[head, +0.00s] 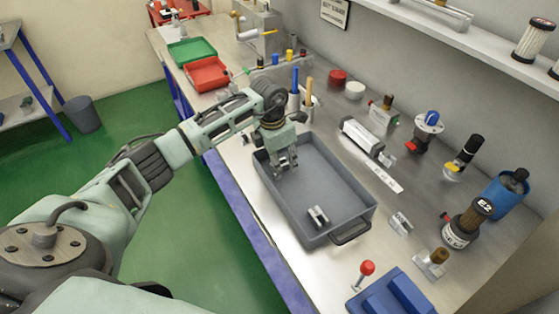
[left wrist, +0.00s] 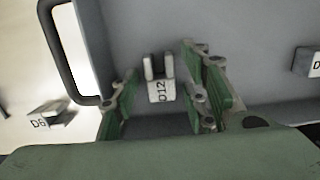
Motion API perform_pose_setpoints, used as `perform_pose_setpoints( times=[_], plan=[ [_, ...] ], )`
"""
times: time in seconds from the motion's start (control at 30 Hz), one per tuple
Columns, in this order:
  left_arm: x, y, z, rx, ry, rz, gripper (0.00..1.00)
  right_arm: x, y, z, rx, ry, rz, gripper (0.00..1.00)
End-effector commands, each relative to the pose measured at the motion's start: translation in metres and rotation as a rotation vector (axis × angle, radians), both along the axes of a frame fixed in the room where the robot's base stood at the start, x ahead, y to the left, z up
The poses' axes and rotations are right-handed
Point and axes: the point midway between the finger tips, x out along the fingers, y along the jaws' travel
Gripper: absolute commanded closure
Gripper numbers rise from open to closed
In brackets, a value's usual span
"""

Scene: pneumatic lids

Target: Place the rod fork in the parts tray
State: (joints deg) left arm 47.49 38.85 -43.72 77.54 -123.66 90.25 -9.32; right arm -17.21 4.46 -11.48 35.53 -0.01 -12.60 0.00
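The grey parts tray (head: 327,177) sits on the steel bench; its wall and handle (left wrist: 50,45) show in the left wrist view. My left gripper (head: 284,163) is over the inside of the tray's far-left end. In the left wrist view the open fingers (left wrist: 160,100) stand on either side of a pale metal fork with two prongs and a "D12" label (left wrist: 161,90). Gaps show between it and both fingers. It appears to be over the tray floor; I cannot tell if it touches it. My right gripper is out of view.
Another metal piece (head: 318,216) lies in the tray; it shows at the right in the wrist view (left wrist: 308,62). A "D6" piece (left wrist: 50,115) lies outside the tray. A red tray (head: 207,75) and green tray (head: 191,52) stand farther back. Several fittings stand along the bench's right side.

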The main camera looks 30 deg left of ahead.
Motion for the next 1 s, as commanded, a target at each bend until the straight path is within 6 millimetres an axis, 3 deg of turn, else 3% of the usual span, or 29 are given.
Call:
perform_pose_setpoints(
  times=[0.37, 0.43, 0.8, 1.0],
  plan=[
    [0.0, 0.0, 0.007, 0.0, 0.0, 0.0, 0.57, 0.0, 0.0, 0.006, 0.0, 0.0, 0.0, 0.6],
    [0.0, 0.001, 0.012, 0.0, -0.004, 0.0, 0.57, 0.0, 0.0, -0.002, 0.0, 0.0, 0.0, 0.6],
    [-0.007, 0.006, 0.088, 0.0, -0.005, 0.001, 0.57, 0.0, -0.001, -0.029, -0.001, 0.0, 0.0, 0.6],
    [-0.011, 0.007, 0.115, 0.001, -0.002, 0.0, 0.57, 0.0, -0.002, -0.035, -0.002, 0.0, 0.001, 0.6]
  ],
)
